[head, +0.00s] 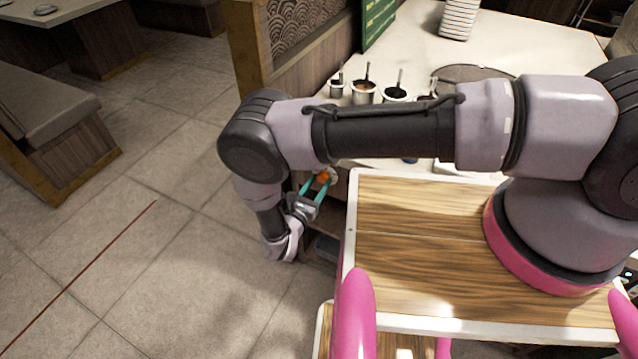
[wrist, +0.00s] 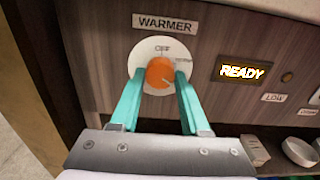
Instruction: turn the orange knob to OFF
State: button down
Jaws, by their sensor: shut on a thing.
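The orange knob (wrist: 159,72) sits on a round white dial under a WARMER label, in the upper middle of the wrist view. OFF is printed at the top of the dial, and a smaller word stands at its right. A small pale mark shows toward the knob's lower right; I cannot tell surely where the knob points. My gripper (wrist: 160,82) has its two teal fingers on either side of the knob, shut on it. In the head view the knob (head: 323,175) is a small orange spot between the fingertips of my gripper (head: 319,179), beside the counter.
White fittings (wrist: 300,150) stick out at the lower right. Pots with ladles (head: 365,90) stand on the counter (head: 520,50). Open floor lies to the left.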

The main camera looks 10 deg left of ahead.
jog(key=n, duration=0.5)
jog(key=shift+n, duration=0.3)
jog(key=n, duration=0.6)
jog(key=shift+d, duration=0.1)
jog(key=n, duration=0.6)
jog(key=shift+r+n, duration=0.1)
jog(key=shift+n, duration=0.2)
jog(key=n, duration=0.5)
jog(key=shift+n, duration=0.4)
jog(key=shift+c, duration=1.9)
grip_release()
jog(key=shift+s, duration=0.15)
